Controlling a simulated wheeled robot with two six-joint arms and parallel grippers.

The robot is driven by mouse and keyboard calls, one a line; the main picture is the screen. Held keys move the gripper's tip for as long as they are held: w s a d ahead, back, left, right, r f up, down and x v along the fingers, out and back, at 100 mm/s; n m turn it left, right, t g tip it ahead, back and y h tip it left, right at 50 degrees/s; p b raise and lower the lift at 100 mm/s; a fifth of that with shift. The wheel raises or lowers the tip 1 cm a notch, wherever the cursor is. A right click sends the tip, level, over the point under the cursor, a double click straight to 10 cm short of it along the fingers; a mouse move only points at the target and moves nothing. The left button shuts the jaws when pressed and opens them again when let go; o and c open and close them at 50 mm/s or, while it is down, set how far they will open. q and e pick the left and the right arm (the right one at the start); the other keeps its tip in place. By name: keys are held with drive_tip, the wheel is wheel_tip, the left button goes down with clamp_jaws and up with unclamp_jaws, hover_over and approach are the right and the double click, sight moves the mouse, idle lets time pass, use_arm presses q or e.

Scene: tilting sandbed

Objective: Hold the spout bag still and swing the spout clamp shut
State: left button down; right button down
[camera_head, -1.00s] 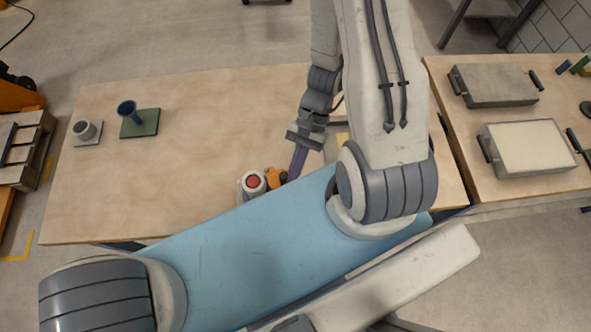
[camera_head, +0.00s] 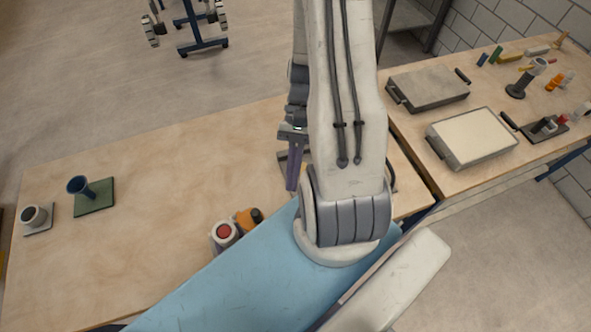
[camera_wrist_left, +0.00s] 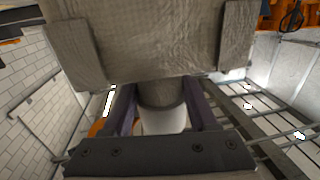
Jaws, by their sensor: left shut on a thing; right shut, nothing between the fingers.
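The spout bag (camera_wrist_left: 155,40) fills the upper middle of the left wrist view as a grey-beige, fabric-like face with a darker panel at each side. A dark round spout (camera_wrist_left: 160,93) sticks out of it, with a pale cylinder showing below. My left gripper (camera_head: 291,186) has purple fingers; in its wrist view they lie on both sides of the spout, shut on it. In the head view it is beside my big white forearm, which hides much behind it. I cannot make out the spout clamp. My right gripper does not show.
A red button unit (camera_head: 225,233) and an orange-black item (camera_head: 248,218) stand near my blue arm link. The wooden table (camera_head: 150,170) is clear between. Two trays (camera_head: 470,137) (camera_head: 428,88) lie at right.

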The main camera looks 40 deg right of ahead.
drive_tip(key=shift+d+r, duration=0.55)
drive_tip(key=shift+r, duration=0.05)
drive_tip(key=w+a+n+g+h, duration=0.1)
drive_tip(key=w+a+n, duration=0.1)
drive_tip(key=w, duration=0.5)
drive_tip(key=w+a+n+g+h, duration=0.1)
drive_tip(key=w+a+n+h, duration=0.1)
drive_tip(key=w, duration=0.6)
drive_tip(key=shift+w+a+n+h, duration=0.15)
drive_tip(key=shift+a+n+h, duration=0.15)
drive_tip(key=shift+a+n, duration=0.45)
drive_tip(key=shift+d, duration=0.1)
